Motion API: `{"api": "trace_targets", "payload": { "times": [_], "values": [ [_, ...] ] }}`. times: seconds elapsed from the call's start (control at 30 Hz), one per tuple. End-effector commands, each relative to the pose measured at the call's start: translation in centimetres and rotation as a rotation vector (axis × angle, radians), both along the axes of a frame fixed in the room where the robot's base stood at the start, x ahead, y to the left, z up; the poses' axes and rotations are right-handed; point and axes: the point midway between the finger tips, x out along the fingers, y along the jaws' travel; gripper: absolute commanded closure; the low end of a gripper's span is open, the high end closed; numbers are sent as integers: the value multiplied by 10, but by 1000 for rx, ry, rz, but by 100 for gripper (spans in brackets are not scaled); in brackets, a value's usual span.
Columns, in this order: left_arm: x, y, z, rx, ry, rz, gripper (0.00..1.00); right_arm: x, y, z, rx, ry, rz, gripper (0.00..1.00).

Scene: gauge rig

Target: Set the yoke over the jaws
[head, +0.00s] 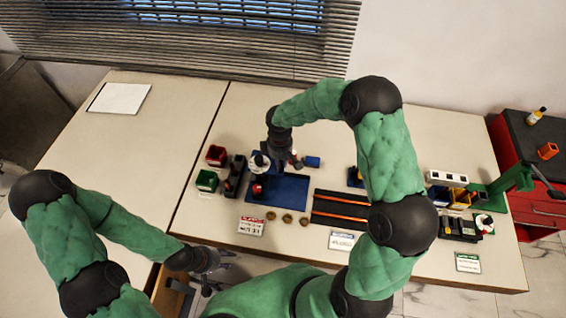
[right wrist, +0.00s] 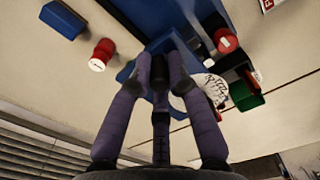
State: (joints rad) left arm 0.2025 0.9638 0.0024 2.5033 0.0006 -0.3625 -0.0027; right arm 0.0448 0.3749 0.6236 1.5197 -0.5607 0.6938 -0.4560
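My right gripper (head: 290,158) hangs over the blue base plate (head: 288,194), next to the upright rig with a round white gauge face (head: 258,161). In the right wrist view its fingertips (right wrist: 160,66) are close together in front of blue parts (right wrist: 186,42). I cannot tell whether a blue part is between them. A red knob (head: 258,190) stands at the plate's left; it also shows in the right wrist view (right wrist: 226,41). I cannot pick out the yoke or the jaws for certain. My left gripper (head: 218,268) looks open and empty, off the table's front edge.
Red (head: 216,155) and green (head: 207,180) bins and a black holder (head: 235,176) stand left of the plate. A small blue block (head: 312,162) lies behind it. The left table is mostly clear.

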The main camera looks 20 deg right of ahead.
Motion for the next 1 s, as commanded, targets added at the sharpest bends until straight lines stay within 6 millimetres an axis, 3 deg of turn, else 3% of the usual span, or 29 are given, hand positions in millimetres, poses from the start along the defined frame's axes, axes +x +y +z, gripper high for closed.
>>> {"api": "trace_targets", "payload": {
  "times": [0.03,0.07,0.47,0.63,1.0],
  "values": [
    [0,0,0,0,0,0,60,2,2,1,3,-8,1,66],
    [0,0,0,0,0,0,60,2,2,1,3,-8,1,59],
    [0,0,0,0,0,0,60,1,1,4,1,-3,1,59],
    [0,0,0,0,0,0,60,2,1,25,1,-7,1,59],
    [0,0,0,0,0,0,60,2,2,95,1,-6,2,59]
  ]
}}
